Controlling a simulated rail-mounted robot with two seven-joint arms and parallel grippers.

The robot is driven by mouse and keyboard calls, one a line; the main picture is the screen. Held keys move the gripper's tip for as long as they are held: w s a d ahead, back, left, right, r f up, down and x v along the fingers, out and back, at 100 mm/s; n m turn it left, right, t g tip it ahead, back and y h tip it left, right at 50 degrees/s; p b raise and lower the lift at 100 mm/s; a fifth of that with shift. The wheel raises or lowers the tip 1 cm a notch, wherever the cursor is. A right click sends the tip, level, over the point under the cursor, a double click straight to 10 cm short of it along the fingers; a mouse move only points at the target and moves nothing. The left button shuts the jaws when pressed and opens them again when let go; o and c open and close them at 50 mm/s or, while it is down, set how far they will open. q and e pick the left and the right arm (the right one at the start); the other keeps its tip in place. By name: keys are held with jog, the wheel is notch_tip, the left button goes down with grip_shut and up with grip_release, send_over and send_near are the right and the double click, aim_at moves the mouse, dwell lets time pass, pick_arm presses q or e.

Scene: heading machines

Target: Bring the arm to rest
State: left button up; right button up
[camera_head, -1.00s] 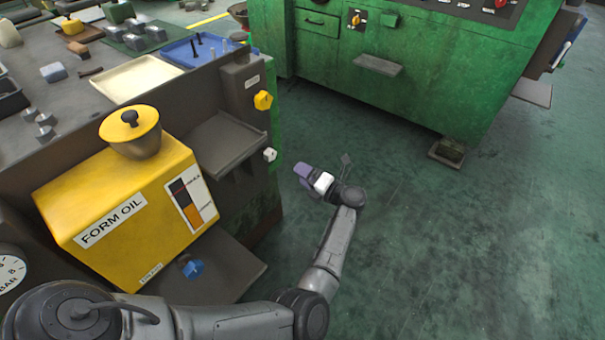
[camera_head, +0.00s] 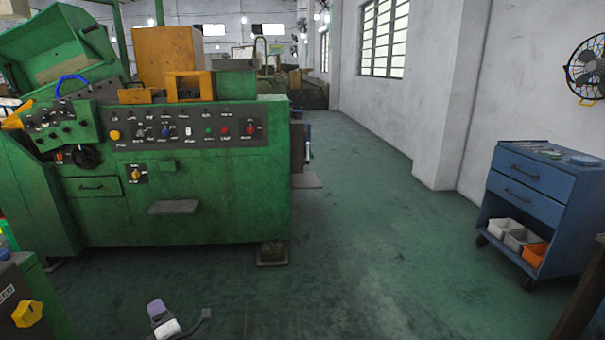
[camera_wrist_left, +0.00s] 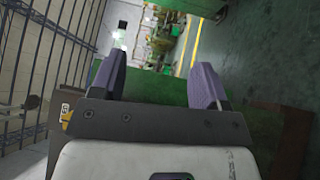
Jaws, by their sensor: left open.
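My left gripper (camera_head: 157,311) shows at the bottom edge of the head view, low over the green floor in front of the green heading machine (camera_head: 190,210). My right gripper is in neither view.
A blue tool trolley (camera_head: 540,205) with bins on its lower shelf stands at the right. A wall fan (camera_head: 588,68) hangs above it. Part of a dark-green bench unit with a yellow knob (camera_head: 27,313) shows at the lower left. The floor aisle (camera_head: 370,230) between machine and trolley is clear.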

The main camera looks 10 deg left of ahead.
pick_arm(q)
jog(key=d+r+m+t+h+p, duration=0.1)
jog(key=d+r+m+t+h, duration=0.1)
jog(key=d+r+m+h, duration=0.7)
jog(key=d+r+m+t+h+p, duration=0.15)
jog(key=d+r+m+h, duration=0.45)
jog(key=m, duration=0.7)
jog(key=s+d+f+m+g+p, duration=0.3)
jog(key=s+p, duration=0.4)
jog(key=s, duration=0.8)
jog(key=s+d+f+m+g+p, duration=0.1)
jog(key=s+d+m+g+p, duration=0.3)
jog(key=s, duration=1.1)
jog(key=s+f+m+g+p, duration=0.1)
jog(key=s+f+g+p, duration=0.3)
jog(key=s+p, duration=0.8)
jog(key=s+r+g+p, duration=0.1)
jog(key=s+r+p, duration=0.2)
jog(key=r+p, duration=3.2)
jog(key=v, duration=0.3)
jog(key=shift+w+r, duration=0.3)
jog(key=shift+r, duration=0.2)
jog(key=shift+c, duration=0.3)
